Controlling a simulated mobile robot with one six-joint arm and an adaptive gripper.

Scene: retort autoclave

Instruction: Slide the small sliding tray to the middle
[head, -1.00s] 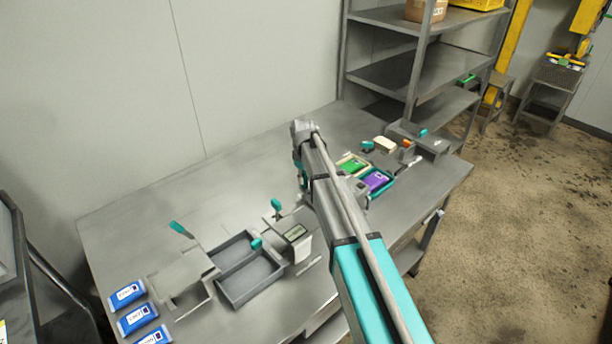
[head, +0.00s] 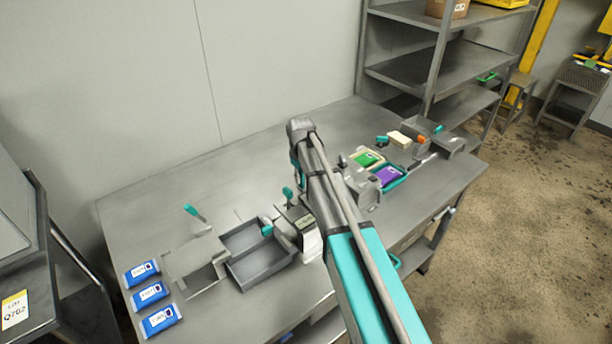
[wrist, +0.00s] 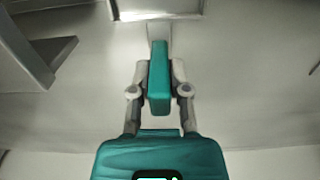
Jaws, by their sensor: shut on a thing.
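In the wrist view my gripper (wrist: 160,80) is shut on an upright teal handle (wrist: 159,98), with one finger on each side. The handle joins a pale grey piece at the top of that view. In the head view my arm hides the gripper and the handle, so I cannot tell for sure which fixture the handle belongs to. A grey open tray with a divider (head: 236,275) lies on the bench left of my arm, with a teal-handled part (head: 267,228) at its right side. I cannot tell which piece is the small sliding tray.
Several blue packets (head: 151,293) lie at the bench's left end. A green packet (head: 366,158) and a purple packet (head: 388,175) lie right of my arm. A grey shelf rack (head: 430,75) stands behind. The bench's back (head: 240,170) is clear.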

